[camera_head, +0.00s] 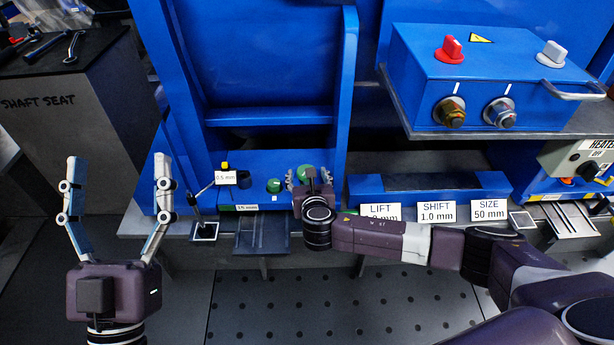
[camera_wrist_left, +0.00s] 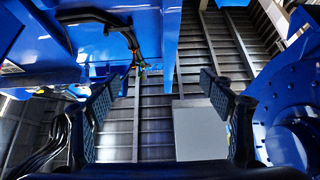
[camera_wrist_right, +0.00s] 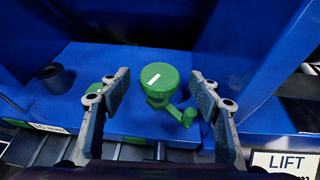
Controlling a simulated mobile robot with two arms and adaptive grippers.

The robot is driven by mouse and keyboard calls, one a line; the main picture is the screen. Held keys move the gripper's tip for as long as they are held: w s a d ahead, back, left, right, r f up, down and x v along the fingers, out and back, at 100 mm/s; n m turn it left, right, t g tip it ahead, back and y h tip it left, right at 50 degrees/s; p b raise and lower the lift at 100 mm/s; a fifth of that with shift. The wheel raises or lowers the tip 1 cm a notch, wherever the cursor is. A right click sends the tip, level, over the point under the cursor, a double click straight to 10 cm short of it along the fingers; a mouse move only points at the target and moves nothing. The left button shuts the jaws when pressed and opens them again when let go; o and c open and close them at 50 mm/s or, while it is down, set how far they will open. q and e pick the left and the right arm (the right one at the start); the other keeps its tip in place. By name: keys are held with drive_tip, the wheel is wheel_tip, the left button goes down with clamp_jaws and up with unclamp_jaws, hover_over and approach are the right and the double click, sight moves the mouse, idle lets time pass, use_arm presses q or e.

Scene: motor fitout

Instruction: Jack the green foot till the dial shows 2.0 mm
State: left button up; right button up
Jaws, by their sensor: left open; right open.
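In the right wrist view a round green knob (camera_wrist_right: 158,78) with a white mark and a small green crank handle (camera_wrist_right: 187,116) stands on a blue ledge. My right gripper (camera_head: 308,180) is open, its fingers on either side of the knob with gaps to both; the arm partly hides the knob in the head view (camera_head: 305,171). Another green knob (camera_head: 274,186) sits to its left. A label reading 0.5 mm (camera_head: 226,178) is on a small yellow-topped gauge (camera_head: 225,166). My left gripper (camera_head: 115,190) is open and empty at the left, away from the knobs.
Signs read LIFT (camera_head: 380,212), its value partly covered, SHIFT 1.0 mm (camera_head: 436,212) and SIZE 50 mm (camera_head: 490,210). A blue control box (camera_head: 480,70) stands at upper right. A dark cabinet (camera_head: 75,130) with wrenches is at left. A black cylinder (camera_wrist_right: 56,78) stands left of the knobs.

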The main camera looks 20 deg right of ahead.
use_arm(q)
drive_tip(key=shift+s+a+r+t, duration=0.15)
drive_tip(key=shift+s+r+t, duration=0.55)
drive_tip(key=shift+s+r, duration=0.45)
use_arm(e)
drive_tip(key=shift+w+d+f, duration=0.1)
drive_tip(key=shift+w+f, duration=0.15)
drive_tip(key=shift+w, duration=0.35)
use_arm(q)
drive_tip(key=shift+w, duration=0.1)
